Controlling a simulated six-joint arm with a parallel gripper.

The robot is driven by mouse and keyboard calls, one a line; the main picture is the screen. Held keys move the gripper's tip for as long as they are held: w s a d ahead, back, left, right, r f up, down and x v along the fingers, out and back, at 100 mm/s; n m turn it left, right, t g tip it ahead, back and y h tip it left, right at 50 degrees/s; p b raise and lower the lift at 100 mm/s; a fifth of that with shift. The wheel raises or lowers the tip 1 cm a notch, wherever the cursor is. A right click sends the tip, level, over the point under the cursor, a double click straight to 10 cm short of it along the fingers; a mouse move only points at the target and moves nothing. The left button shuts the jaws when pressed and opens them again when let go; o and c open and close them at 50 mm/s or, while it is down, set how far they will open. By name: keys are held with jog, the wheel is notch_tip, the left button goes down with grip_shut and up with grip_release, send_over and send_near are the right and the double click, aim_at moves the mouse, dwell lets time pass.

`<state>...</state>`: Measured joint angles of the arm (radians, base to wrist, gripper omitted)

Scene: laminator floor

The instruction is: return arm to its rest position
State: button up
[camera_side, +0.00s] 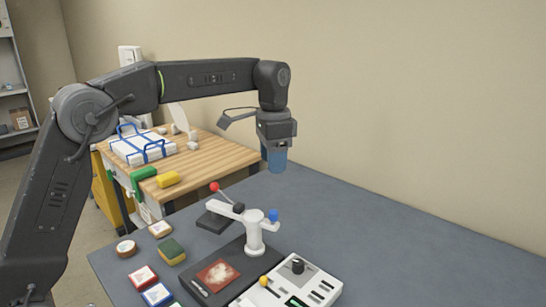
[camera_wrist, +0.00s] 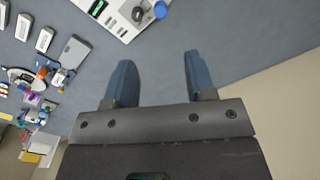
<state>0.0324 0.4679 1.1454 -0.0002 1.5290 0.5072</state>
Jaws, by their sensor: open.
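My gripper (camera_side: 275,158) hangs below the wrist at the end of my raised arm in the side view, fingers pointing down. It is above the far part of the blue-grey table, clear of everything there. In the wrist view my gripper (camera_wrist: 158,82) shows two blue fingers spread apart with nothing between them. Below them lies bare table surface.
A white lever press (camera_side: 255,230) and a white control box (camera_side: 290,285) stand on the blue-grey table (camera_side: 400,240). A sponge (camera_side: 172,250) and several small blocks lie to their left. A wooden bench (camera_side: 215,155) stands behind. The table's right side is clear.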

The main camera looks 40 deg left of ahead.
dwell(0.4)
jog(key=s+a+r+n+t, duration=0.1)
jog(key=s+n+t, duration=0.3)
jog(key=s, duration=1.7)
jog(key=s+f+n+t, duration=0.1)
jog(key=s+f+n, duration=0.1)
jog(key=s+f, duration=0.3)
jog(key=shift+s+a+f+t, duration=0.2)
jog(key=shift+s+a+t, duration=0.1)
jog(key=shift+s, duration=0.95)
